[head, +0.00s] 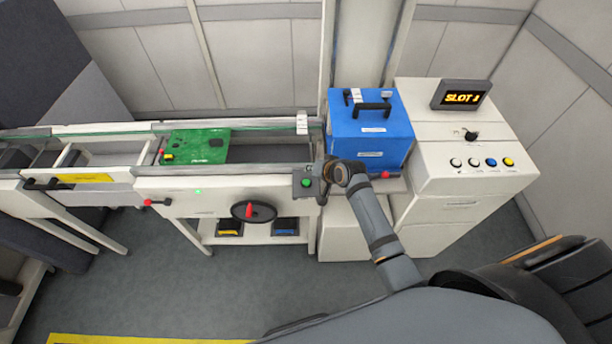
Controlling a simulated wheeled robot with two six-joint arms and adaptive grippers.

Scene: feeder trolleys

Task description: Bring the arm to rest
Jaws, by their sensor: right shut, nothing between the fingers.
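My right arm comes in from the lower right. My right gripper (322,190) is small and dark, pointing down beside the green button (306,183) on its grey box, at the right end of the feeder trolley (180,190). It is shut with nothing between its fingers. I cannot tell whether it touches the button box. My wrist and forearm hide part of the front of the blue box (370,133) and the white stand below it. My left gripper is not in view.
A green board (196,146) lies on the trolley's rails. A handwheel (253,211) and a red-knobbed lever (158,202) stick out at the trolley's front. A white cabinet (462,185) with a "SLOT" display (461,96) stands at the right. The grey floor (190,290) in front is clear.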

